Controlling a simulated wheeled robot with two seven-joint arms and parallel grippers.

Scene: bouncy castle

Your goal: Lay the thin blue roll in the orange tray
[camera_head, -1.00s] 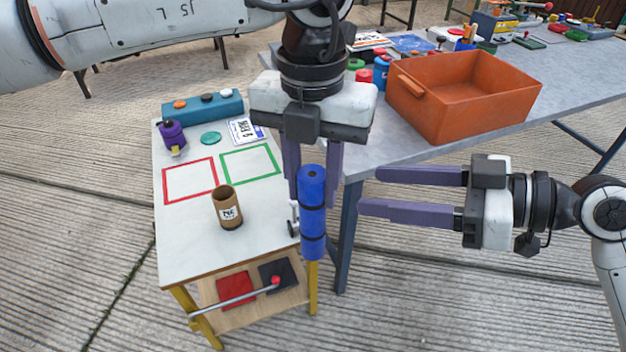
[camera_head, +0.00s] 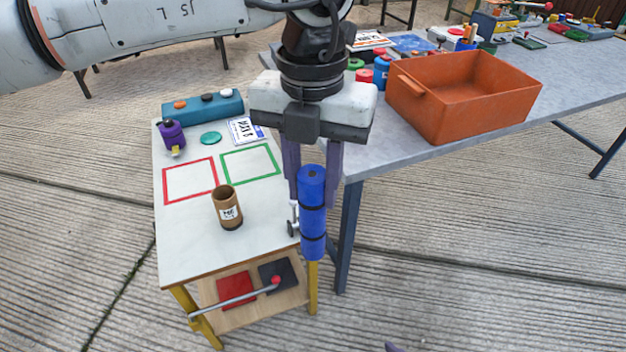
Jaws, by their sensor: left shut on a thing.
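The thin blue roll (camera_head: 312,228) stands upright with dark bands, at the right edge of the small white-topped table. My left gripper (camera_head: 313,202) points down from above and is shut on the blue roll; the roll partly hides the purple fingers. The orange tray (camera_head: 475,113) sits on the grey table, up and to the right of the roll, and looks empty. Of my right gripper only a small purple tip (camera_head: 393,347) shows at the bottom edge; the rest is out of view.
The small table (camera_head: 190,240) holds a brown tube (camera_head: 227,207), a purple-topped item (camera_head: 172,136) and a teal block (camera_head: 203,106). A small clamp-like part (camera_head: 293,218) is beside the roll. Red and blue cans (camera_head: 381,72) stand left of the tray on the grey table (camera_head: 400,155).

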